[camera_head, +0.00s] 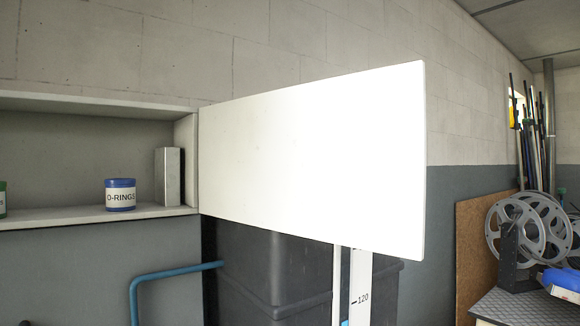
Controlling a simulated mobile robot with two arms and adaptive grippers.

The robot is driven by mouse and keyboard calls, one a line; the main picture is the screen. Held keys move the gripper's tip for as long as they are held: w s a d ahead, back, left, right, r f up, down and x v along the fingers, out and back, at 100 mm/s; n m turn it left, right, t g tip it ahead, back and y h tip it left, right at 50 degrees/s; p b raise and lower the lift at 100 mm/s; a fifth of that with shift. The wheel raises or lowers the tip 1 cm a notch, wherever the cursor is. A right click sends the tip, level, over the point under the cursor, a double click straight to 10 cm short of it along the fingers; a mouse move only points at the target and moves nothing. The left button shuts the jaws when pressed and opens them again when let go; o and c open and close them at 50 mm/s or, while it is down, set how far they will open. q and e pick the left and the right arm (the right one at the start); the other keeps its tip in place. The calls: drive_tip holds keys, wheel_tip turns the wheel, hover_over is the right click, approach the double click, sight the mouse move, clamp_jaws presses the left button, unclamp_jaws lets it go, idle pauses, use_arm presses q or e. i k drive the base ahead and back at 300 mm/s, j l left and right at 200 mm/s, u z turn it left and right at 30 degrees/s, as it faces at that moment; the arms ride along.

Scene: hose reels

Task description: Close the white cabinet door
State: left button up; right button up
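The white cabinet door (315,160) stands wide open, swung out from the right side of the wall cabinet (90,216). Its hinge edge is at the cabinet's right wall, and its free edge points right and toward me. The door's face is plain, with no handle visible. The open cabinet holds a blue O-RINGS tin (120,195), a grey metal block (169,177) and part of a green item (2,198) at the left picture edge. Neither of my grippers is in the head view.
A dark bin (270,275) stands below the door, with a blue tube rail (178,272) to its left. A white scale post marked 120 (360,285) rises under the door. At right, grey reels (515,230) are on a bench (530,306).

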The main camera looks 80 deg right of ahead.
sight(342, 161)
drive_tip(key=k+l+z, duration=0.2)
drive_tip(key=k+l, duration=0.15)
drive_tip(key=l, duration=0.25)
drive_tip(key=k+l, duration=0.2)
drive_tip(key=k+l+z, duration=0.15)
drive_tip(key=l, duration=0.3)
drive_tip(key=k+l+z, duration=0.1)
drive_tip(key=l, duration=0.2)
drive_tip(key=k+l+z, duration=0.1)
drive_tip(key=l, duration=0.25)
drive_tip(key=i+l+z, duration=0.1)
drive_tip(key=l, duration=0.55)
